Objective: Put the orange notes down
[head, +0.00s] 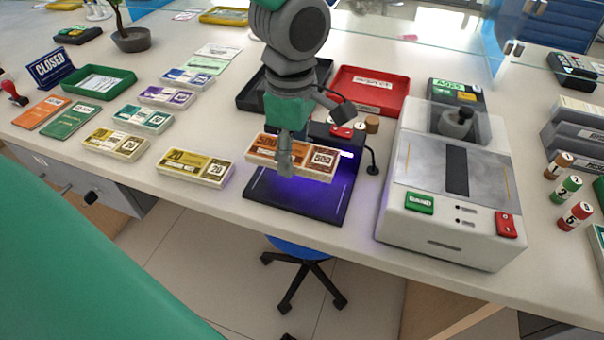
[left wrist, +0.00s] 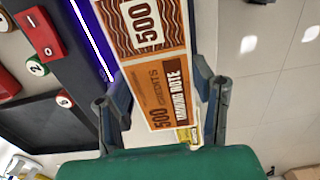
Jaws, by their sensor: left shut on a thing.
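The orange notes (head: 262,147), a bundle marked 500, are held over the black lit pad (head: 335,205) in the head view. My left gripper (head: 285,160) is shut on the bundle. In the left wrist view the orange notes (left wrist: 155,60) sit between the two fingers of the left gripper (left wrist: 165,95). Purple light glows on the pad below the bundle, and the bundle seems a little above it. My right gripper does not show in either view.
A yellow note bundle (head: 195,168) lies left of the pad, with several other bundles beyond. A band machine (head: 420,180) stands on the right. A red tray (head: 370,80) and a black tray (head: 250,95) are behind. The counter's front edge is close.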

